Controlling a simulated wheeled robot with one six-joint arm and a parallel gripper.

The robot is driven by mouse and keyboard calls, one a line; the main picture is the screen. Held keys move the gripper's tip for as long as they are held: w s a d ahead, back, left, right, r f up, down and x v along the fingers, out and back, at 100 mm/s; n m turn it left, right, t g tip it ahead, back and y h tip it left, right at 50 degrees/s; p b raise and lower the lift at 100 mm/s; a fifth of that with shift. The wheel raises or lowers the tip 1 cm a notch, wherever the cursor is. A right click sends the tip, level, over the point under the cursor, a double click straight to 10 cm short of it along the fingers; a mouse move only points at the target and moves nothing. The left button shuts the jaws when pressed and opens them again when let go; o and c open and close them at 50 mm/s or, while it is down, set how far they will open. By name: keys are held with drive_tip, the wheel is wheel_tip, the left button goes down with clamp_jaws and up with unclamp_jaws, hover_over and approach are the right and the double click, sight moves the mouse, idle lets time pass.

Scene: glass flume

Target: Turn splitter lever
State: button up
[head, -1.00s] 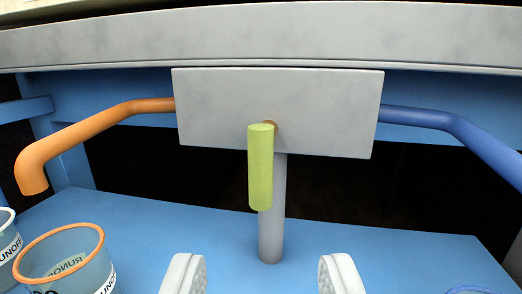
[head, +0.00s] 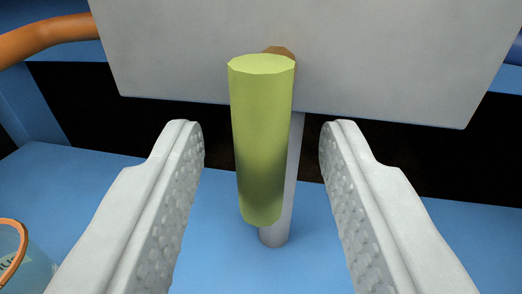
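The splitter lever (head: 262,140) is a yellow-green cylinder that hangs nearly straight down in the middle of the head view. It is fixed at its top to a brown pivot (head: 281,50) on the front of a grey box (head: 400,60). My gripper (head: 262,140) is open, with one pale, studded finger on each side of the lever. There is a visible gap between each finger and the lever, and neither finger appears to touch it.
A grey post (head: 295,180) stands behind the lever on the blue surface (head: 90,190). An orange pipe (head: 45,35) leaves the box at left, and a bit of blue pipe (head: 515,50) shows at right. An orange-rimmed beaker (head: 20,262) stands at the lower left.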

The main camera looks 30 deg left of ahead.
clamp_jaws()
drive_tip(key=shift+n, duration=0.3)
drive_tip(key=n, duration=0.3)
drive_tip(key=shift+w+d+r+g, duration=0.1)
drive_tip(key=shift+d+r+g, duration=0.1)
drive_tip(key=shift+d+g, duration=0.1)
drive_tip(key=shift+d+r+n+h, duration=0.15)
drive_tip(key=shift+n+h, duration=0.45)
drive_tip(key=shift+n, duration=0.8)
unclamp_jaws()
